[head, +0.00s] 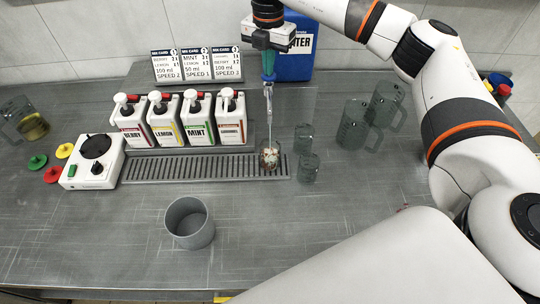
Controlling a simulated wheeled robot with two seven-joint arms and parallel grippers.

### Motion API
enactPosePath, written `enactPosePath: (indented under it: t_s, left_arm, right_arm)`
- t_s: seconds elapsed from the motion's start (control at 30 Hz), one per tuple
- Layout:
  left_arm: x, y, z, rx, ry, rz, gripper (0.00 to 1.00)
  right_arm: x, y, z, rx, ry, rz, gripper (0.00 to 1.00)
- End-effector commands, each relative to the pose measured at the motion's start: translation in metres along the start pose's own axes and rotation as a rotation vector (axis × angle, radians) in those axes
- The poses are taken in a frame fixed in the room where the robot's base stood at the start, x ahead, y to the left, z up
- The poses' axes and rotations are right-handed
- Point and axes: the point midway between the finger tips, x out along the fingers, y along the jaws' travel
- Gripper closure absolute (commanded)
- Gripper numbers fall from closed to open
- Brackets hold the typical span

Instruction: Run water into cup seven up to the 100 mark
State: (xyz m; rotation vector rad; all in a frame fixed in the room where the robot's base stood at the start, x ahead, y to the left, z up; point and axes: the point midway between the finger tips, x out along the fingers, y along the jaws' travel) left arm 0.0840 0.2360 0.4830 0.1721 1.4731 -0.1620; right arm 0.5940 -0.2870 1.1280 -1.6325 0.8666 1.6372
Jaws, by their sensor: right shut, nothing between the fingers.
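A glass cup (270,155) with pale and brown contents stands on the drip grate (190,168), below the tap of the blue water container (296,60). A thin pale line like a water stream runs from the tap down into it. I cannot read a number or the 100 mark on it. My right gripper (268,76) is shut and empty at the green tap, in front of the container; whether it touches the tap is unclear. It partly hides the container's label. My left gripper is not in view.
Two small glasses (308,167) and two larger jugs (357,128) stand right of the grate. Labelled pump bottles (197,120) and recipe cards (196,66) stand behind it. A white mixer base (92,161) is left; a grey pot (190,223) is in front.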

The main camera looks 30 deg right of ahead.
Motion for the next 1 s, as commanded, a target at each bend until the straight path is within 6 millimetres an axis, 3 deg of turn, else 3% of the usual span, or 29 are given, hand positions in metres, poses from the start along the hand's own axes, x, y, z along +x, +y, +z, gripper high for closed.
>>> enactPosePath:
  t_s: [0.1, 0.27, 0.6, 1.0]
  left_arm:
    - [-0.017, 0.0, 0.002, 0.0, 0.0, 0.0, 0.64]
    - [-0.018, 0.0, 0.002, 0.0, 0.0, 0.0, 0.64]
    - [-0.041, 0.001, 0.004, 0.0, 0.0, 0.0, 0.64]
    - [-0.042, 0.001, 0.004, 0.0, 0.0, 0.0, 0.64]
  right_arm:
    - [-0.022, 0.0, 0.0, 0.0, 0.0, -0.001, 1.0]
    - [-0.026, 0.0, 0.0, 0.0, 0.001, -0.001, 1.0]
    - [-0.059, 0.0, 0.0, 0.0, 0.001, -0.003, 1.0]
    - [-0.061, 0.0, 0.0, 0.0, 0.001, -0.002, 1.0]
